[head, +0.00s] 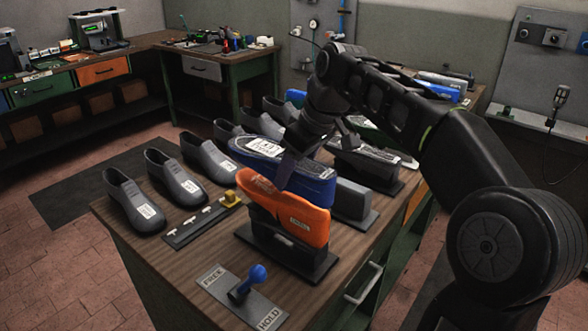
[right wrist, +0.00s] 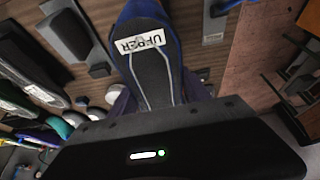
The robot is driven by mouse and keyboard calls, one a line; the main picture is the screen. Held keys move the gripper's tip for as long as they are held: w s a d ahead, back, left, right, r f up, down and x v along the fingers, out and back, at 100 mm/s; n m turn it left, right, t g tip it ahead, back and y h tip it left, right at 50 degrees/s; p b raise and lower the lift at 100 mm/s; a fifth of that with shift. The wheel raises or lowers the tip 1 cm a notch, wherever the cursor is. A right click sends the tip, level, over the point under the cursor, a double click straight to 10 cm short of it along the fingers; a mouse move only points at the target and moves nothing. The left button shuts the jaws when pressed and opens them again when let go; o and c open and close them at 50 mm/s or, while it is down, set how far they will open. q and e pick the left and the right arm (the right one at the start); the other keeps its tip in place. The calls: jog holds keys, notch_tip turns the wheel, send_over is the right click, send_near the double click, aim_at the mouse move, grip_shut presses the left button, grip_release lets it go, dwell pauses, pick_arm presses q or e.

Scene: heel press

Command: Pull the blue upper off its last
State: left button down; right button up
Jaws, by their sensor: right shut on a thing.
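The blue upper (head: 310,181) is in the middle of the head view, behind the orange shoe, with a white label on top. In the right wrist view the blue upper (right wrist: 155,75) points away from the gripper, and its label reads UPPER. My right gripper (head: 288,168) reaches down over the upper and is shut on it. The fingertips are partly hidden. My left gripper is not in view.
An orange shoe (head: 307,217) on a black stand sits in front. A blue-knobbed lever (head: 258,275) stands on a plate marked FREE and HOLD. Several grey shoes (head: 181,181) line the left of the bench. A yellow-tipped rail (head: 203,221) lies beside them. More stands (head: 368,167) are behind.

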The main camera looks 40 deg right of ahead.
jog(key=shift+r+p, duration=0.95)
jog(key=shift+r, duration=0.1)
